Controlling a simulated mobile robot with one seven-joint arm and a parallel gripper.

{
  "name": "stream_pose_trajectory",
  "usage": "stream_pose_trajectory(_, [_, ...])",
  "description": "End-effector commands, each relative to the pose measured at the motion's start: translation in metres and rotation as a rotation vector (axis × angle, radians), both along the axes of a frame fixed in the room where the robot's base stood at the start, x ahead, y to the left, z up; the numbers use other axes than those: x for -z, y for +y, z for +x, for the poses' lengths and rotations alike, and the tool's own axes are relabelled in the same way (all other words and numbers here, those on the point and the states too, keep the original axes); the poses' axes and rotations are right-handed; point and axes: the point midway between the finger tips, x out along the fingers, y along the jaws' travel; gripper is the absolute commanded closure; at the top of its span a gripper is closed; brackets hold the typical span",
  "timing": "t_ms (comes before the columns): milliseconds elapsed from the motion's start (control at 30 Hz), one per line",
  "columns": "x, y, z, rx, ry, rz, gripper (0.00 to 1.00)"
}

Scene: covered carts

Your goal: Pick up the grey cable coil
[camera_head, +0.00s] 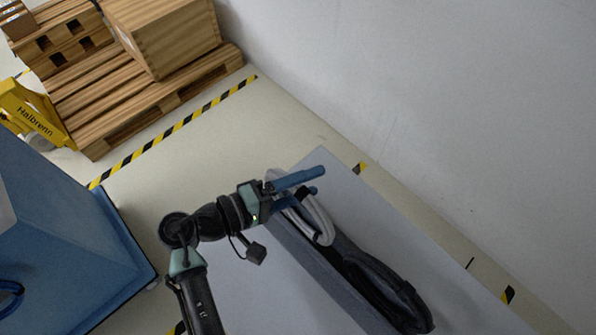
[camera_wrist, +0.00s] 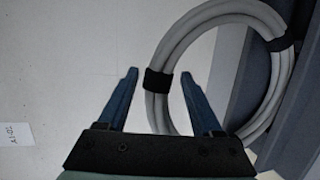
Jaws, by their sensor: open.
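The grey cable coil (camera_head: 322,222) lies on the grey cart top (camera_head: 345,165) at the upper end of a long dark object. In the wrist view the coil (camera_wrist: 198,24) is a large ring with black straps, and its right part overlaps a blue-grey edge. My gripper (camera_head: 318,180) is open, with its blue fingers over the upper end of the coil. In the wrist view the fingers (camera_wrist: 160,76) stand apart, with the coil's strapped left side between them in the picture. I cannot tell whether they touch it. My gripper hides part of the coil.
The long dark object (camera_head: 385,285) extends down and right from the coil. A white wall (camera_head: 420,110) runs along the right. A blue covered cart (camera_head: 75,250) stands left. Wooden pallets (camera_head: 75,95) and a crate are at the back left, with clear floor before them.

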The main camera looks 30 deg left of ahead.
Motion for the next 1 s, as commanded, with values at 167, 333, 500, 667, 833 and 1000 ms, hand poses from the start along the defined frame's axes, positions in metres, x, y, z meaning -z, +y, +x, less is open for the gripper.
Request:
stream_pose_trajectory(167, [0.0025, -0.0062, 0.0091, -0.001, 0.001, 0.001, 0.33])
stream_pose_trajectory(333, [0.0029, -0.0061, 0.0091, -0.001, 0.001, 0.001, 0.33])
stream_pose_trajectory(500, [0.0028, -0.0059, 0.0089, -0.001, 0.001, 0.001, 0.62])
stream_pose_trajectory(667, [0.0028, -0.0058, 0.0088, -0.001, 0.001, 0.001, 0.91])
stream_pose_trajectory(833, [0.0028, -0.0058, 0.0087, -0.001, 0.001, 0.001, 1.00])
stream_pose_trajectory(1000, [0.0028, -0.0059, 0.0087, -0.001, 0.001, 0.001, 1.00])
